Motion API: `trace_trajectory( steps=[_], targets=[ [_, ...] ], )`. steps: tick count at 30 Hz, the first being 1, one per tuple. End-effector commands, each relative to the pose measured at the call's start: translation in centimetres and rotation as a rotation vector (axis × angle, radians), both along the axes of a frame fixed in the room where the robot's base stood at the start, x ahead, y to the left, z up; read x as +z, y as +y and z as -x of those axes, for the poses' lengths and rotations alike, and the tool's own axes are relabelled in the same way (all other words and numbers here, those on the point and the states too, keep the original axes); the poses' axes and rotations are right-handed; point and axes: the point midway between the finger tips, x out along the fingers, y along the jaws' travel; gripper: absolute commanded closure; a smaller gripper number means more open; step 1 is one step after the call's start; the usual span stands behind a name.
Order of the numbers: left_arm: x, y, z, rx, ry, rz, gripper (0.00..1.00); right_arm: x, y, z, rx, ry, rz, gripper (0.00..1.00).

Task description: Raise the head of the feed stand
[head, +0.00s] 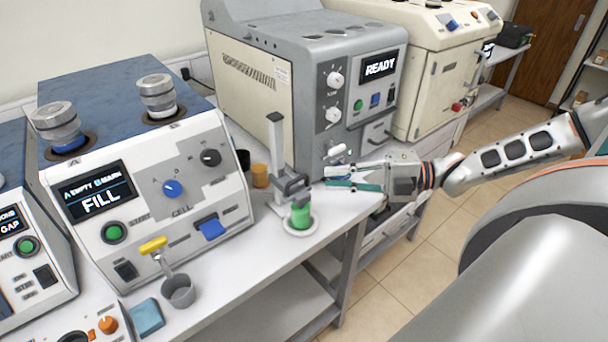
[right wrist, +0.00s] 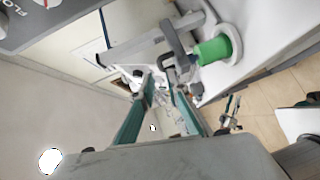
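The feed stand has an upright grey post (head: 277,150) and a dark grey head (head: 291,186) low on that post. A green cylinder (head: 300,214) sits under the head on a round white dish (head: 301,228). In the right wrist view the head (right wrist: 173,42) and green cylinder (right wrist: 217,50) lie just beyond the fingertips. My right gripper (head: 327,176) comes in from the right, with its fingers pointing at the head. Its fingers (right wrist: 158,78) are apart with nothing clearly held between them. Whether a fingertip touches the head cannot be told. My left gripper is not in view.
A grey machine reading READY (head: 380,67) stands behind the stand. A machine reading FILL (head: 102,200) stands to the left. An amber cup (head: 260,176) is beside the post. The bench edge is close.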

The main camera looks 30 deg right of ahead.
Motion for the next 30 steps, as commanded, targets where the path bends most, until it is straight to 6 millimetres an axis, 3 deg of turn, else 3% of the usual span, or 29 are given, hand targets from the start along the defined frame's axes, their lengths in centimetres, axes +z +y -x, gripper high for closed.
trace_trajectory(
  steps=[8, 15, 24, 30],
  targets=[
    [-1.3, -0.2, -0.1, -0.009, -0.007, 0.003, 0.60, -0.9, 2.8, -2.2, 0.002, -0.004, -0.005, 0.85],
    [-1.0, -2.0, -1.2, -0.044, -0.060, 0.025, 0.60, -1.2, 4.7, -3.8, 0.003, -0.001, -0.002, 0.85],
    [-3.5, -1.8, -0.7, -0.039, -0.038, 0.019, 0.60, -1.1, 5.5, -4.7, -0.001, 0.002, -0.001, 0.85],
    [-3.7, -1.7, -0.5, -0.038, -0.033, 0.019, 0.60, -0.9, 5.6, -4.7, -0.001, 0.002, -0.002, 0.85]
  ],
)
